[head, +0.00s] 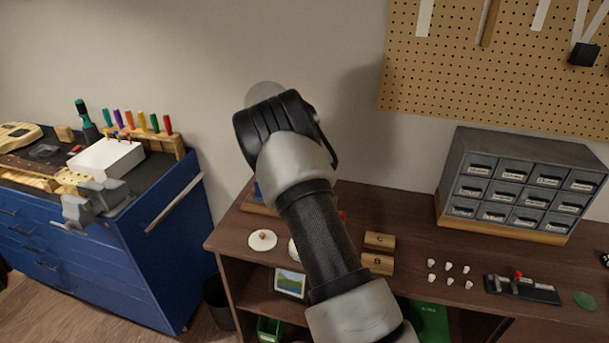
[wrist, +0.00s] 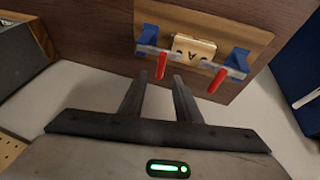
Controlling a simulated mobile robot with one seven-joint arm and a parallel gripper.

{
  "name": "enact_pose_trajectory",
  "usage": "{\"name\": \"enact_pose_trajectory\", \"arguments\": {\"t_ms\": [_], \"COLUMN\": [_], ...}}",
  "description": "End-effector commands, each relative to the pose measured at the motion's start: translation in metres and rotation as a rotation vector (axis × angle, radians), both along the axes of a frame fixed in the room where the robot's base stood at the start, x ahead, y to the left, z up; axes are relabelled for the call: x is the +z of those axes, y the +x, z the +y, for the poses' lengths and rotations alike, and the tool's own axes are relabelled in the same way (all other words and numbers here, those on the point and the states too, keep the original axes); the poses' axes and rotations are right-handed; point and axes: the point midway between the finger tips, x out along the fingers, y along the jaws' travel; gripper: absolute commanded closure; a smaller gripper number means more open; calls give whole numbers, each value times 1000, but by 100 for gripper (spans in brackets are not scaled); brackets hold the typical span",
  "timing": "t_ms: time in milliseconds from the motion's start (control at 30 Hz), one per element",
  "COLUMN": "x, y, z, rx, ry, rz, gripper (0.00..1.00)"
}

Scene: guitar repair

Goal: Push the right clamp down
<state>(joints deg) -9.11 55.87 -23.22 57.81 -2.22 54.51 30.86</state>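In the wrist view, two toggle clamps with blue bodies and red handles sit on a light wooden board (wrist: 257,36), on either side of a wooden block (wrist: 194,47) marked A. The wrist picture is turned around relative to the head view, so the right clamp (wrist: 147,37) shows on its left. Its red handle (wrist: 160,66) sticks out towards my gripper. The other clamp (wrist: 237,60) has a similar handle (wrist: 217,80). My gripper (wrist: 163,80) is empty, its fingers apart, short of the right clamp's handle. My arm hides most of the board in the head view.
The brown workbench (head: 232,235) carries wooden blocks B (head: 377,264) and C (head: 380,241), a white disc (head: 262,241), several small white pieces and a drawer cabinet (head: 515,185). A blue tool cabinet (head: 120,260) stands left. The wall is behind my arm.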

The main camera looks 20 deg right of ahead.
Motion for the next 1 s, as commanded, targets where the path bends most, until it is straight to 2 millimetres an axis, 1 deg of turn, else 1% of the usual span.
{"name": "enact_pose_trajectory", "arguments": {"t_ms": [33,200,300,400,500,600,900,967,1000], "x": [13,49,66,78,85,88,90,94,100], "y": [-2,-11,-16,-19,-21,-22,-22,-25,-28], "z": [6,20,27,31,35,36,36,35,34], "rx": [2,2,1,1,1,0,-1,0,1], "ry": [1,0,0,0,0,0,0,6,13], "rz": [-4,-2,-1,0,0,2,1,0,-4], "gripper": [70,70,70,70,70,70,70,70,70]}}
